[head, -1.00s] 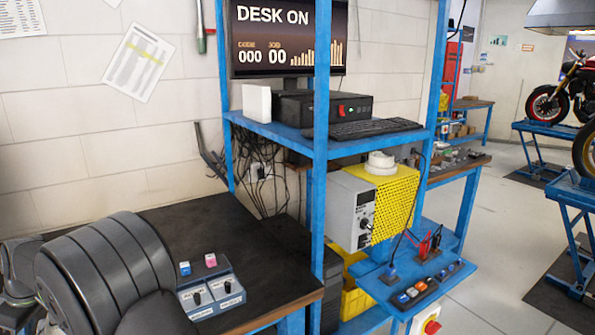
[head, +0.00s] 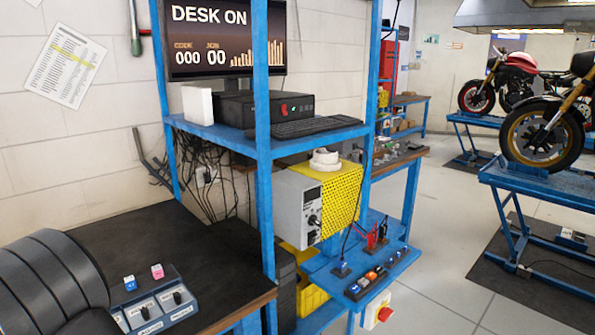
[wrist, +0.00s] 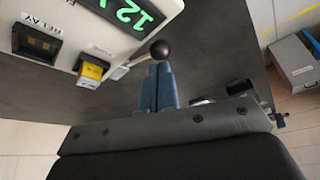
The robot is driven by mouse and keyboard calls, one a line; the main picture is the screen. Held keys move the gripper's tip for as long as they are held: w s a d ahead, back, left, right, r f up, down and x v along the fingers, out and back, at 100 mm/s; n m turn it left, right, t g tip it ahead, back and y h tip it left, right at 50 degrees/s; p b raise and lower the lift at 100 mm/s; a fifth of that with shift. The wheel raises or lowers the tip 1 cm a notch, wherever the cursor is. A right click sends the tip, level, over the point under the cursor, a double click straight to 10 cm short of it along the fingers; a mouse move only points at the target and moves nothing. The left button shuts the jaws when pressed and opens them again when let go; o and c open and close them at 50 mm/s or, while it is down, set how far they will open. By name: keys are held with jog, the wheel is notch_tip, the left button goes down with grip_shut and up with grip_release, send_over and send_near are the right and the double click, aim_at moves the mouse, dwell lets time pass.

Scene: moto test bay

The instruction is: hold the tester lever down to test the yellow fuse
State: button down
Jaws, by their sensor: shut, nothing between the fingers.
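In the wrist view, the tester (wrist: 105,30) is a pale box at the top left with a green lit display (wrist: 132,12), only part of which shows. The yellow fuse (wrist: 94,69) sits in a slot at its edge, beside a dark socket marked RELAY (wrist: 36,43). The tester lever (wrist: 135,62) sticks out from the edge next to the fuse and ends in a black ball knob (wrist: 159,49). My gripper (wrist: 158,72) has its blue fingers shut and empty, with the tips right at the knob. I cannot tell whether they touch it.
In the head view, a dark bench (head: 190,265) holds a small knob box (head: 155,305). A blue rack (head: 262,150) beside it carries a monitor (head: 225,40) and a yellow-caged unit (head: 335,195).

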jog(key=shift+f, duration=0.35)
jog(key=shift+s+d+f, duration=0.1)
jog(key=shift+f, duration=0.6)
dwell(0.4)
dwell(1.6)
notch_tip(320, 180, up, 9)
dwell(0.9)
